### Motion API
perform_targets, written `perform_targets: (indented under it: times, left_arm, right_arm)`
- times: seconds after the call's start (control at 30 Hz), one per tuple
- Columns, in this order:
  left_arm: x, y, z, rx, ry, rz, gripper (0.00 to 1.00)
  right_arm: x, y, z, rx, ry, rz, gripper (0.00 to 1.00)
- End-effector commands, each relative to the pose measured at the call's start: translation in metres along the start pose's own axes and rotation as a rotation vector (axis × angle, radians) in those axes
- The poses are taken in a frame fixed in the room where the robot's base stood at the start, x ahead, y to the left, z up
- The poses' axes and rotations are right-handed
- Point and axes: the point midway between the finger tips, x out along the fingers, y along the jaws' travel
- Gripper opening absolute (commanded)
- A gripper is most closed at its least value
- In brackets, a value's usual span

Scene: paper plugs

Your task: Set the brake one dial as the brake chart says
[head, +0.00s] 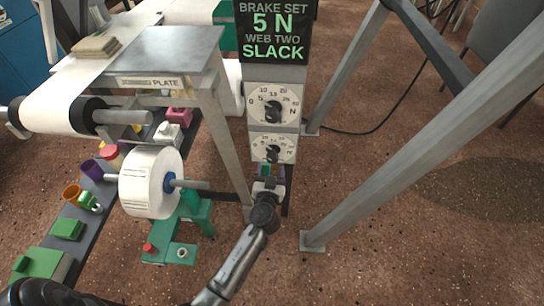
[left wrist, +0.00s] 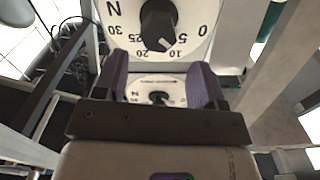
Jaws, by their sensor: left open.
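A grey panel carries two white dials with black knobs, an upper dial (head: 289,93) and a lower dial (head: 288,142). Above them the brake chart (head: 273,30) reads "BRAKE SET 5 N, WEB TWO SLACK". My left gripper (head: 270,180) is just below the lower dial, apart from its knob. In the left wrist view the dials appear upside down. The large near dial (left wrist: 195,22) has its knob's white mark around 10 to 15. The smaller dial (left wrist: 175,87) shows between the purple fingers of my open, empty left gripper (left wrist: 160,80). Which dial is brake one I cannot tell. My right gripper is out of view.
A white paper roll (head: 140,182) on a spindle stands left of my left gripper. A grey frame post (head: 345,165) rises on the right. A table marked PLATE (head: 165,50) stands behind the roll. Open floor lies right of the post.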

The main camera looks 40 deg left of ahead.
Motion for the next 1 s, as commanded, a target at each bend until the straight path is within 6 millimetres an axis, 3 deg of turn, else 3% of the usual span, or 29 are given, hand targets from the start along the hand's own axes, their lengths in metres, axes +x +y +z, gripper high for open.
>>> perform_targets:
  times: [0.2, 0.4, 0.9, 1.0]
  left_arm:
    - [0.036, 0.0, 0.0, 0.001, 0.002, 0.0, 0.64]
    - [0.056, 0.0, 0.0, 0.0, 0.001, 0.0, 0.64]
    - [0.065, 0.0, 0.0, 0.0, 0.0, 0.0, 0.64]
    - [0.065, 0.0, 0.0, 0.0, 0.0, 0.0, 0.55]
  right_arm:
    - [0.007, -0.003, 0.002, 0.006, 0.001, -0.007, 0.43]
    - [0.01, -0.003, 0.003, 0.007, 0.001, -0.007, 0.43]
    - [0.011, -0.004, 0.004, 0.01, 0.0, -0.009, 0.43]
    - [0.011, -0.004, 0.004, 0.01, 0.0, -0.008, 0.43]
